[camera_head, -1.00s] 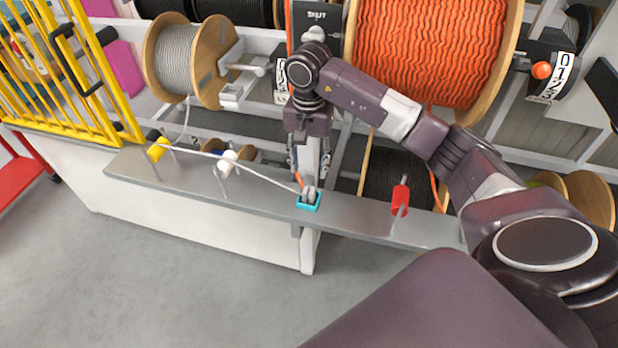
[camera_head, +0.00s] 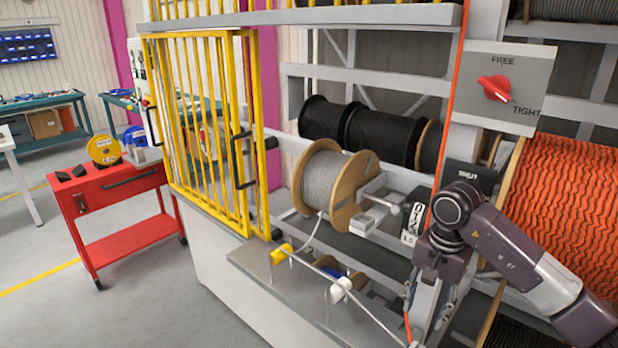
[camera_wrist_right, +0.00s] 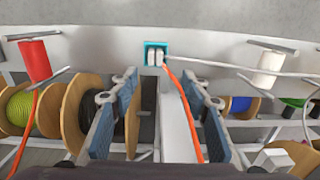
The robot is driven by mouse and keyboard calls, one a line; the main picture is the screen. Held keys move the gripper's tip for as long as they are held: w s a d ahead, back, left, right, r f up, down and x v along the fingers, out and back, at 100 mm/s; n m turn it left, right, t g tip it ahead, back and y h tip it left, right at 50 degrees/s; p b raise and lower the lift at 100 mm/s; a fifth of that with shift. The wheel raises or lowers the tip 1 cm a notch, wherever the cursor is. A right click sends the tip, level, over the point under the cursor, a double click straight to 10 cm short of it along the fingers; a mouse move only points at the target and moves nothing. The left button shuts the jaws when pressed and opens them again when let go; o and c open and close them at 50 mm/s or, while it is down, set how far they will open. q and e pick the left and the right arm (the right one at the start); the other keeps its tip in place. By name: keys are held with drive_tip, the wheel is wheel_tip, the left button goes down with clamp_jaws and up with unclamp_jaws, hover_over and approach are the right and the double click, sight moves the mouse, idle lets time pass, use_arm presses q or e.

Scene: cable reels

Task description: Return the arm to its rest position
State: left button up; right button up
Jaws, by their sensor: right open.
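My right gripper (camera_wrist_right: 158,112) is open and empty in the right wrist view, its two blue-padded fingers spread wide. Between and beyond the fingers is a cyan-rimmed slot (camera_wrist_right: 155,46) in the grey shelf, with small pale parts in it. An orange cable (camera_wrist_right: 184,105) runs from the slot down between the fingers; I cannot tell whether it touches one. A white cable (camera_wrist_right: 230,68) leads from the slot to the right. In the head view my right gripper (camera_head: 424,318) hangs low at the right, its fingertips near the bottom edge. My left gripper is not in view.
A yellow barred gate (camera_head: 205,120) stands left of the grey cable reel (camera_head: 325,182). A large orange reel (camera_head: 560,205) is behind my right arm. A FREE/TIGHT knob (camera_head: 495,88) is above. A red cart (camera_head: 112,200) stands on the floor at left.

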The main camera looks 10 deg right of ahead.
drive_tip(key=s+a+r+m+t+y, duration=0.2)
drive_tip(key=a+y, duration=0.8)
drive_tip(key=a, duration=1.6)
drive_tip(key=a+r+m+t+y, duration=0.3)
drive_tip(key=a+r+m+y, duration=0.45)
drive_tip(key=r, duration=0.35)
drive_tip(key=w+d+r+m+t+h, duration=0.3)
drive_tip(key=d+m+t, duration=0.3)
drive_tip(key=m, duration=0.5)
drive_tip(key=w+d+r+m+t+h, duration=0.2)
drive_tip(key=d+r+m+t+h, duration=0.15)
drive_tip(key=m+t, duration=0.6)
drive_tip(key=s+d+f+m+g+h, duration=0.25)
drive_tip(key=d+f+m+h, duration=0.4)
drive_tip(key=f+m, duration=0.45)
drive_tip(key=s+d+f+m+g+h, duration=0.2)
drive_tip(key=d+f+m+g+h, duration=0.2)
drive_tip(key=d+f+m+h, duration=0.55)
drive_tip(key=s+a+f+m+g+y, duration=0.25)
drive_tip(key=s+f+m+g, duration=0.25)
drive_tip(key=s+f, duration=0.55)
drive_tip(key=s+a+f+m+g+y, duration=0.1)
drive_tip(key=s+f+m+g+y, duration=0.35)
drive_tip(key=s, duration=0.85)
wheel_tip(320, 180, down, 27)
drive_tip(key=s+g+h, duration=0.2)
drive_tip(key=s+d+f+g, duration=0.1)
drive_tip(key=s+d+f, duration=0.2)
drive_tip(key=s+f, duration=1.4)
